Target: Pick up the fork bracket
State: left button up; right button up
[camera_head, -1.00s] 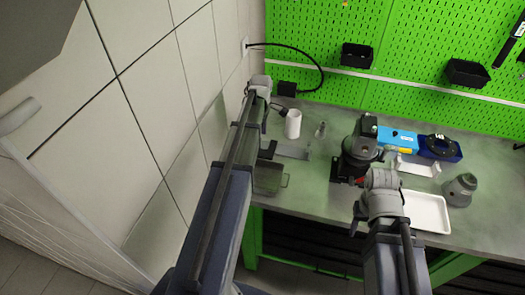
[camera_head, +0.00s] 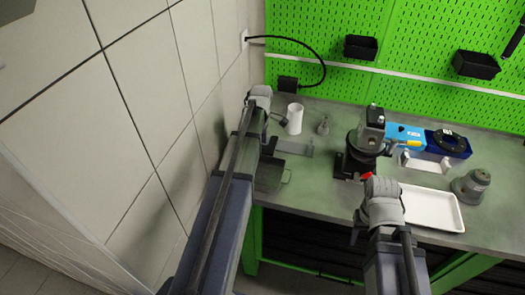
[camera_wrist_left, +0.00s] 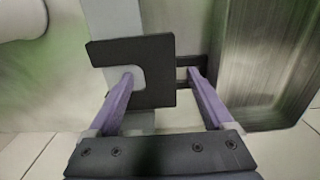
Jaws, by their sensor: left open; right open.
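The fork bracket (camera_wrist_left: 155,62) shows in the left wrist view as a dark flat plate with a slot open to one side, over a pale grey bar. My left gripper (camera_wrist_left: 161,78) is open, with purple fingers on either side of the plate's right part. The left fingertip overlaps the slot; I cannot tell whether either finger touches the bracket. In the head view, the pale bar (camera_head: 294,147) lies on the bench beside my left wrist. My right gripper (camera_head: 357,230) is open near the bench's front edge, small and partly hidden by its arm.
A metal tray (camera_wrist_left: 262,60) stands close to the right of my left gripper. A white cup (camera_head: 294,118) stands behind the bracket. A dark pump unit (camera_head: 361,150), a white tray (camera_head: 430,208) and a grey fitting (camera_head: 472,186) occupy the bench's right side.

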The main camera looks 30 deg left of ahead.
pick_arm(q)
jog(key=shift+r, duration=0.1)
grip_shut()
dwell(0.6)
dwell(0.7)
